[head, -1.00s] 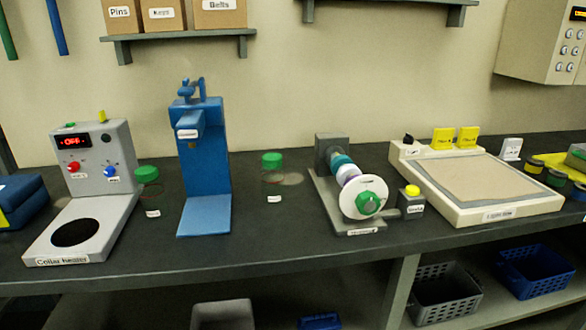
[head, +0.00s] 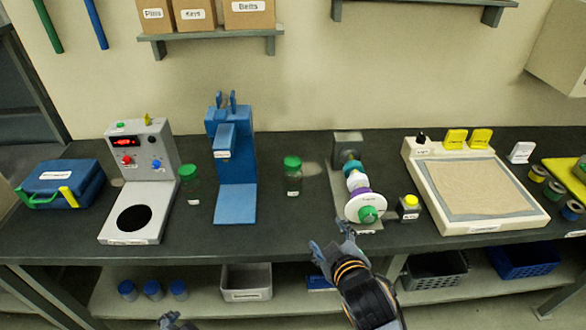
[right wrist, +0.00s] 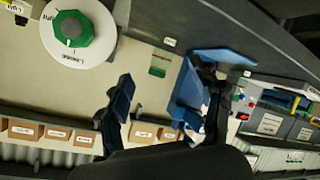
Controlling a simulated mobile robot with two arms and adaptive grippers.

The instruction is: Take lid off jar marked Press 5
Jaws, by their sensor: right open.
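Two clear jars with green lids stand upright on the dark bench. One jar (head: 292,178) is between the blue press and the wheel device; the other jar (head: 189,187) is between the grey heater and the blue press. Both lids are on, and the labels are too small to read. My right gripper (head: 333,246) is open and empty at the bench's front edge, below and right of the first jar. In the right wrist view, a green-lidded jar (right wrist: 160,64) shows beyond the open fingers (right wrist: 160,102). My left gripper (head: 175,322) barely shows at the bottom edge.
A blue press (head: 235,200), a grey heater (head: 140,205) and a wheel device (head: 364,210) stand beside the jars. A yellow-topped button box (head: 408,208) and a sand tray (head: 530,218) are further right. The bench front before the jars is clear.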

